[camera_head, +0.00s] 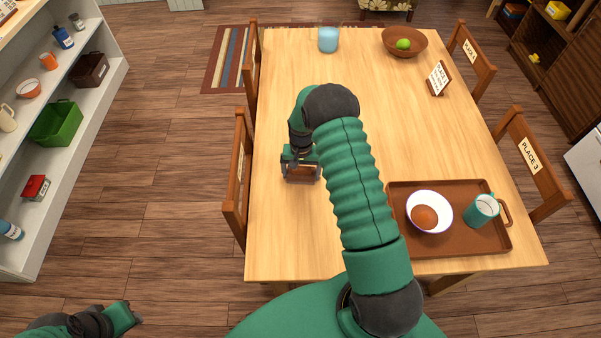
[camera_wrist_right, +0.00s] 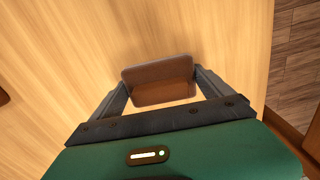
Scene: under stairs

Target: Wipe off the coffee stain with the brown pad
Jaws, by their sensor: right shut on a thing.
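The brown pad (camera_wrist_right: 158,72) is between the two fingers of my right gripper (camera_wrist_right: 160,90), which is shut on it. In the head view the same gripper (camera_head: 301,176) is over the left part of the wooden table (camera_head: 280,230), with the pad (camera_head: 302,171) at its tips. I cannot tell whether the pad touches the tabletop. I see no coffee stain in either view; my arm and the pad hide part of the table. My left gripper (camera_head: 124,317) is low at the bottom left, off the table; its fingers are not clear.
A brown tray (camera_head: 460,245) with a white bowl (camera_head: 429,211) and a teal mug (camera_head: 482,210) is at the table's right front. A blue mug (camera_head: 328,39), wooden bowl (camera_head: 404,42) and small sign (camera_head: 438,78) stand farther back. Chairs line both sides.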

